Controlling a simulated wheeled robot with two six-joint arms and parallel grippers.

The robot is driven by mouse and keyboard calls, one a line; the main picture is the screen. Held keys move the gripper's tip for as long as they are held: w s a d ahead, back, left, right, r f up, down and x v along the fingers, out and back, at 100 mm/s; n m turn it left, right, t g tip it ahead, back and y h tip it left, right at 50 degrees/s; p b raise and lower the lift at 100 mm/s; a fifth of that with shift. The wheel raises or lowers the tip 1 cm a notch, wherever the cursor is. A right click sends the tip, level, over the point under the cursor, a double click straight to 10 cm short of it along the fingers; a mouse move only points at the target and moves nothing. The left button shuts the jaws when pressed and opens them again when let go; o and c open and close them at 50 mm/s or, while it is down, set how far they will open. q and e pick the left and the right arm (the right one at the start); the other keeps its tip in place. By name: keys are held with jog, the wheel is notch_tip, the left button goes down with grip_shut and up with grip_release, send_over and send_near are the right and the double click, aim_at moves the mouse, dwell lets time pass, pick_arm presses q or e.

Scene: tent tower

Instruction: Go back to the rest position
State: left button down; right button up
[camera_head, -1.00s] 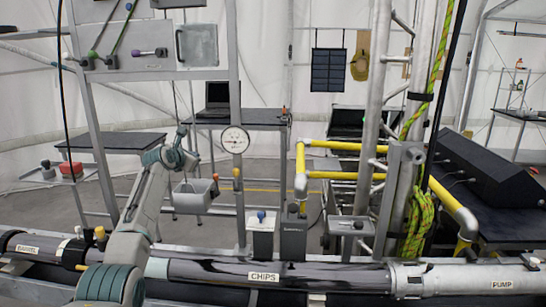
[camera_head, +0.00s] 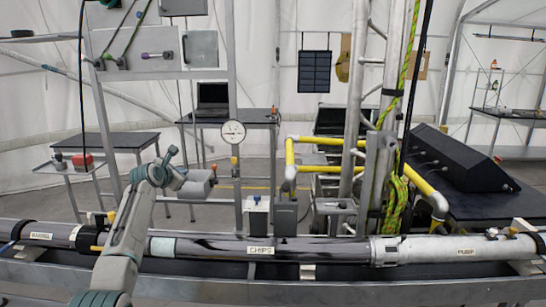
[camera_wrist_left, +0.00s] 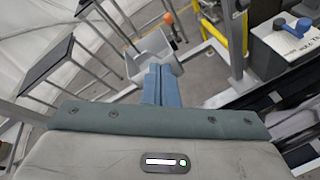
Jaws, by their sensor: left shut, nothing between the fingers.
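My left gripper (camera_head: 180,178) is at the end of my grey and teal arm at the left of the head view, in front of the grey open bin (camera_head: 202,186) and partly covering it. In the left wrist view its two blue fingers (camera_wrist_left: 160,86) are shut together with nothing between them. The bin (camera_wrist_left: 150,62) shows just beyond the fingertips in that view; I cannot tell the exact gap. My right gripper is in neither view.
A long pipe labelled CHIPS (camera_head: 330,249) runs across the front. A round gauge (camera_head: 233,132) is on an upright post above it. A box with a blue knob (camera_head: 257,214) and yellow pipes (camera_head: 320,167) stand behind. A dark console (camera_head: 460,160) is at right.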

pick_arm(q)
jog(key=s+d+f+m+g+y, duration=0.1)
jog(key=s+d+f+m+g, duration=0.15)
jog(key=s+f+m, duration=0.8)
jog(key=s+d+f+m+g, duration=0.1)
jog(key=s+f+m+g, duration=0.25)
jog(key=s+f, duration=1.45)
jog(key=s+f+m+g, duration=0.1)
jog(key=s+f+m, duration=0.25)
jog(key=s, duration=0.55)
jog(key=s+f+m+g, duration=0.1)
jog(key=s+f+m, duration=0.25)
jog(key=s, duration=0.55)
jog(key=s+r+m+g+y, duration=0.25)
jog(key=s+m, duration=0.45)
jog(key=s, duration=1.5)
notch_tip(320, 180, down, 31)
jog(key=a+g+b, duration=0.1)
jog(key=a+b, duration=0.1)
jog(key=s+a+f+g+b, duration=0.1)
jog(key=s+f, duration=1.8)
jog(key=f, duration=0.2)
jog(key=shift+a+f+b, duration=0.3)
jog(key=shift+f+b, duration=0.05)
